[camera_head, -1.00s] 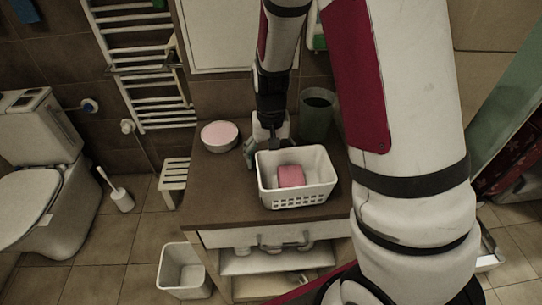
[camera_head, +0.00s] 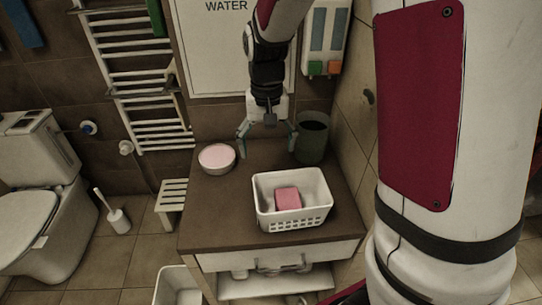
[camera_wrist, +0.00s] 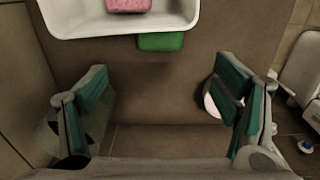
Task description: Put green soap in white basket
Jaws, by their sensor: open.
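The white basket (camera_head: 265,207) stands on the brown counter with a pink soap (camera_head: 288,198) inside it. In the wrist view the basket (camera_wrist: 70,24) is at the top, cut off by the frame edge. The green soap (camera_wrist: 161,42) lies on the counter right beside the basket's near wall in that view, partly under its rim. I cannot see the green soap in the head view, where the basket hides that spot. My gripper (camera_head: 268,136) is open and empty, above the counter behind the basket. Its fingers (camera_wrist: 163,85) are spread wide, with bare counter between them.
A bowl with pink contents (camera_head: 216,157) stands left of my gripper. A dark green cup (camera_head: 312,141) stands close to its right, at the back of the counter. A towel rack (camera_head: 135,75) and a wall dispenser (camera_head: 326,40) are behind. The counter left of the basket is clear.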

